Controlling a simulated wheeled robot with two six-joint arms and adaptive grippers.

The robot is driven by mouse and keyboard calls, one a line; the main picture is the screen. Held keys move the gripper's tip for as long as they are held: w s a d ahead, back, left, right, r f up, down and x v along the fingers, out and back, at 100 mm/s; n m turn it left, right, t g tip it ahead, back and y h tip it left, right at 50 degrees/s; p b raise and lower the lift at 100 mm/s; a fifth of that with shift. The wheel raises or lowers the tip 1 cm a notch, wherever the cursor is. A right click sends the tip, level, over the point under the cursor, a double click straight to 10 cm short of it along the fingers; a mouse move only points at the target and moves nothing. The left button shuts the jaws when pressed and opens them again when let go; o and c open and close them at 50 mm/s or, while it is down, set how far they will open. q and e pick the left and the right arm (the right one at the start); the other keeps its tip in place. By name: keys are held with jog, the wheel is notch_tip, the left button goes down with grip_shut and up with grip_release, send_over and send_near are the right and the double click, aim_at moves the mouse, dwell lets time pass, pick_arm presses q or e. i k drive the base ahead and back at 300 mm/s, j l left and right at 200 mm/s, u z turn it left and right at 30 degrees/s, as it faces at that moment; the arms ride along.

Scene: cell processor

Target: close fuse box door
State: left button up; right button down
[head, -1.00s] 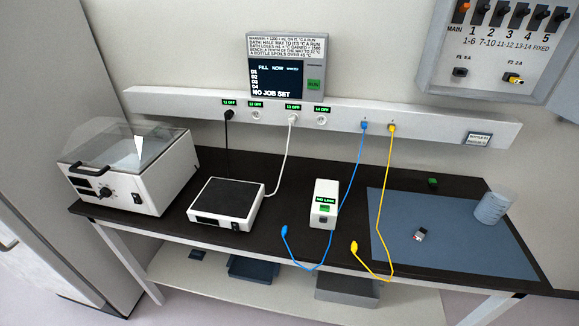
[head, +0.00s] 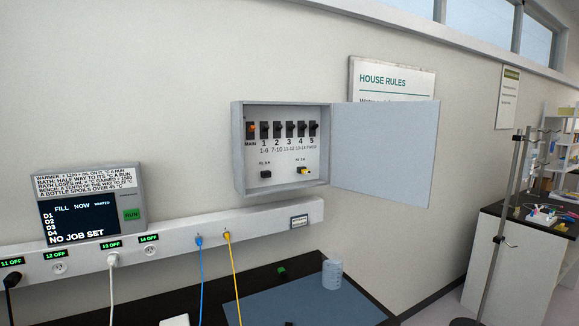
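The fuse box (head: 239,160) is mounted on the wall in the middle of the head view. Its door (head: 384,152) is hinged on the right side and stands wide open, swung out to the right. Inside is a row of black switches (head: 277,130), with an orange one (head: 251,129) marked MAIN at the left. Below them are two fuse holders, a black one (head: 265,174) and one with yellow (head: 303,171). Neither of my grippers shows in this view.
A socket rail (head: 266,222) with plugged cables runs below the box. A display (head: 89,210) reading NO JOB SET stands at left. The black bench (head: 300,262) carries a blue mat (head: 300,304) and a beaker (head: 332,274). A metal stand (head: 495,220) rises at right.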

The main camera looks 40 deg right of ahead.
aim_at(385, 150)
jog(key=l, duration=0.6)
jog(key=l+u, duration=0.15)
jog(key=l, duration=1.1)
jog(key=l+u, duration=0.15)
jog(key=l, duration=1.1)
jog(key=k+l+u, duration=0.15)
jog(key=l, duration=1.1)
jog(key=k+l+u, duration=0.15)
jog(key=l, duration=0.45)
